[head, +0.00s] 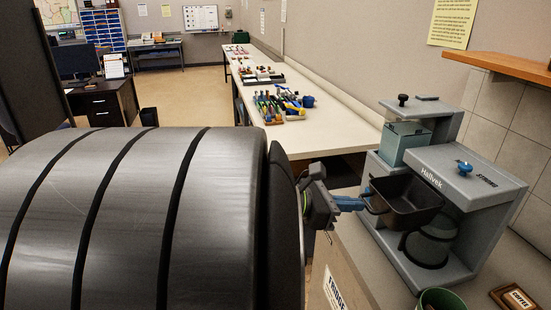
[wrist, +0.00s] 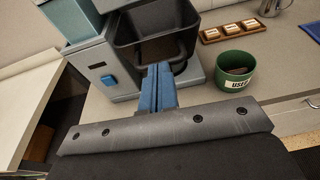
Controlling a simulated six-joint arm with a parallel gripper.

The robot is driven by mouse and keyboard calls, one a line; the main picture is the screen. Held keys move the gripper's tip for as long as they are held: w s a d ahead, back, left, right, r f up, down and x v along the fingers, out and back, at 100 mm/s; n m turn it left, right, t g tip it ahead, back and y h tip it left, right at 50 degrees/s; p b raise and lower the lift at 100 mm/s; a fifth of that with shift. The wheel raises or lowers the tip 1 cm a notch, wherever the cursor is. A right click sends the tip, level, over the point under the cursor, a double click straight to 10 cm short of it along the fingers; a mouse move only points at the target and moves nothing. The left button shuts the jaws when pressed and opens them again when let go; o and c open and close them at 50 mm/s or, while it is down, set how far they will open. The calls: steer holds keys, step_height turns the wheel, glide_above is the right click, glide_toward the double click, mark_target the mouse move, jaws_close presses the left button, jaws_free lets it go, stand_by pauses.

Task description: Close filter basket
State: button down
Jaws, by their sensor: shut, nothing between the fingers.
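The grey coffee machine (head: 462,172) stands on the counter at the right in the head view. Its black filter basket (head: 412,207) sticks out from the front, swung or pulled out, above a glass carafe (head: 432,246). In the wrist view the basket (wrist: 150,42) is open at the top, with its handle loop toward me. My gripper (head: 362,203) has blue fingers, shut with nothing between them. The fingertips are at the basket's handle side; in the wrist view the gripper (wrist: 161,70) overlaps the handle. I cannot tell whether they touch.
A green cup labelled "USED" (wrist: 236,70) stands right of the basket in the wrist view. A wooden tray of labelled blocks (wrist: 233,30) lies behind it. A long table with tools (head: 335,127) runs to the back.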

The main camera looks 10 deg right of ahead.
steer(key=shift+d, duration=0.15)
steer(key=r+x, duration=0.1)
steer(key=x, duration=0.3)
steer(key=r+x, duration=0.1)
steer(key=x, duration=0.4)
steer(key=r+x, duration=0.1)
steer(key=x, duration=0.4)
steer(key=shift+w+d, duration=0.2)
steer(key=shift+d, duration=0.2)
steer(key=shift+d+r, duration=0.1)
steer(key=shift+r, duration=0.05)
steer(key=v, duration=1.4)
steer(key=shift+a, duration=0.2)
steer(key=shift+d, duration=0.1)
glide_toward(424, 194)
steer(key=x, duration=0.5)
steer(key=shift+s+d, duration=0.1)
steer(key=shift+d, duration=0.05)
steer(key=c, duration=2.1)
jaws_free()
